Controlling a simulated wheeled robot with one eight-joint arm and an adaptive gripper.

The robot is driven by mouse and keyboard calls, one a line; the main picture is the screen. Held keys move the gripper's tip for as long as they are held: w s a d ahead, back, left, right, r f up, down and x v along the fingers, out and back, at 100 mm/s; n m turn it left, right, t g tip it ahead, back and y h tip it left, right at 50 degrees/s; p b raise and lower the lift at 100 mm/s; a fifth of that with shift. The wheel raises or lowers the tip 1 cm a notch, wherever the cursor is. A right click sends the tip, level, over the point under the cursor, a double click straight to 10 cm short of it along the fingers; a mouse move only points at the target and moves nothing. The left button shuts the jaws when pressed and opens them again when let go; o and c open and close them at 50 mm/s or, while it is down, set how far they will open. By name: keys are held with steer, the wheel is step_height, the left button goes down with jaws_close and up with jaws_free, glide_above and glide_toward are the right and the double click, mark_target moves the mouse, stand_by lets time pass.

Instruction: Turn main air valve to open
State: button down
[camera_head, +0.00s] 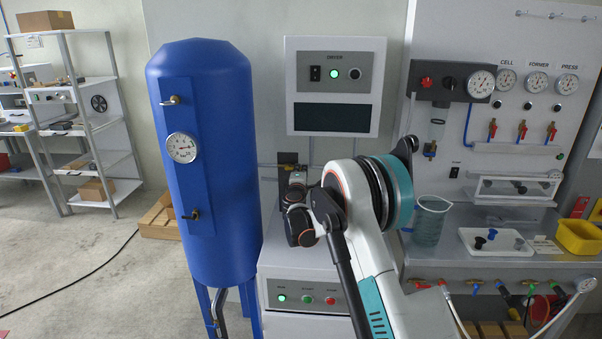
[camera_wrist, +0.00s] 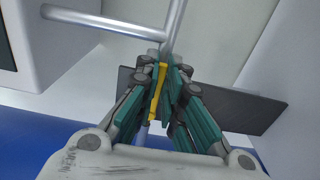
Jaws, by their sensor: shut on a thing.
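The main air valve shows as a yellow lever (camera_wrist: 158,88) in the wrist view, on a thin grey pipe (camera_wrist: 174,22) in front of a dark plate (camera_wrist: 245,108). My gripper (camera_wrist: 162,66) has its teal-sided fingers closed on this lever. The lever lies roughly in line with the pipe in this view; the valve body is mostly hidden behind the fingers.
The blue tank (camera_head: 212,150) with a gauge stands close to the left of my gripper. A control box (camera_head: 335,58) hangs above. A white cabinet (camera_head: 300,268) with lit buttons is below. A bench with a beaker (camera_head: 430,222) and tray (camera_head: 505,252) is right.

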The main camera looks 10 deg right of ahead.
stand_by(0.4)
steer(key=c, duration=1.7)
jaws_free()
steer(key=v, duration=1.2)
steer(key=shift+r, duration=0.1)
